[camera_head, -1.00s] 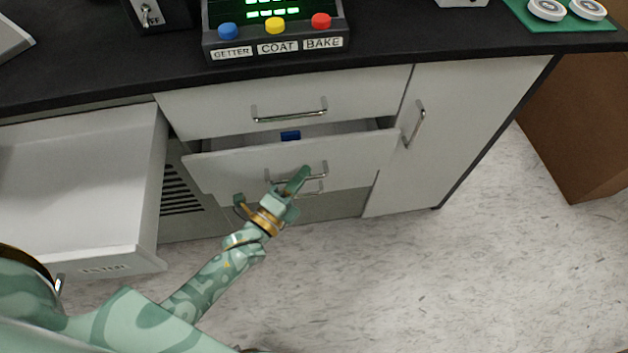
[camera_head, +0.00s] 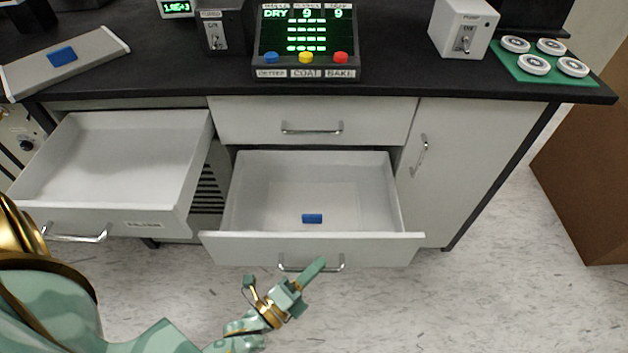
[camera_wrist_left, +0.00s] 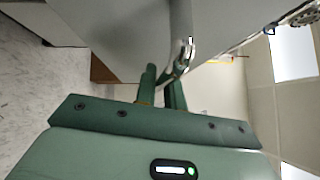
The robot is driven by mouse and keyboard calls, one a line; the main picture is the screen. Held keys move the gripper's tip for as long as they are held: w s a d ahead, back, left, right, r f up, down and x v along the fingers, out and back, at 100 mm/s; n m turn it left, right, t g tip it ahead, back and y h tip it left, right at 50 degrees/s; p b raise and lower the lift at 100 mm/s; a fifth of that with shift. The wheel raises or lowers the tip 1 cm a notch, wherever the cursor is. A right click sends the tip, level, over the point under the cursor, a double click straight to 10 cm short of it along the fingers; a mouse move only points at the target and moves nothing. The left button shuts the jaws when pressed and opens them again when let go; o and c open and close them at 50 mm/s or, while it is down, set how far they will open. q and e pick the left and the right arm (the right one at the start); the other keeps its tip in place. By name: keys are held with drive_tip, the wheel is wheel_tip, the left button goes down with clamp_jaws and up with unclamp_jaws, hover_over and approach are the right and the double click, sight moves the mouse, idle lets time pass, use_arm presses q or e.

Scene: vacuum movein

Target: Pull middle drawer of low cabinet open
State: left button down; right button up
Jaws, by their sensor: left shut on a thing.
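The middle drawer (camera_head: 225,248) of the low cabinet stands well open, its white interior showing. A small blue block (camera_head: 312,218) lies inside it near the front. In the left wrist view the two green fingers (camera_wrist_left: 162,92) close around the metal handle (camera_wrist_left: 184,50). The fingers hide part of the handle in the head view. My right gripper is not in view.
The drawer above (camera_head: 310,112) is shut. Another drawer (camera_head: 115,165) hangs open at the left. A cabinet door (camera_head: 455,165) is shut at the right. A brown box (camera_head: 590,170) stands at the far right. Speckled floor in front is clear.

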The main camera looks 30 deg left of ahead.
use_arm(q)
drive_tip(key=shift+s+d+f, duration=0.1)
drive_tip(key=shift+s+d, duration=0.2)
drive_tip(key=shift+s, duration=0.25)
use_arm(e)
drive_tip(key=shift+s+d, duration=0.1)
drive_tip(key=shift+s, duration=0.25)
use_arm(q)
drive_tip(key=c, duration=1.5)
unclamp_jaws()
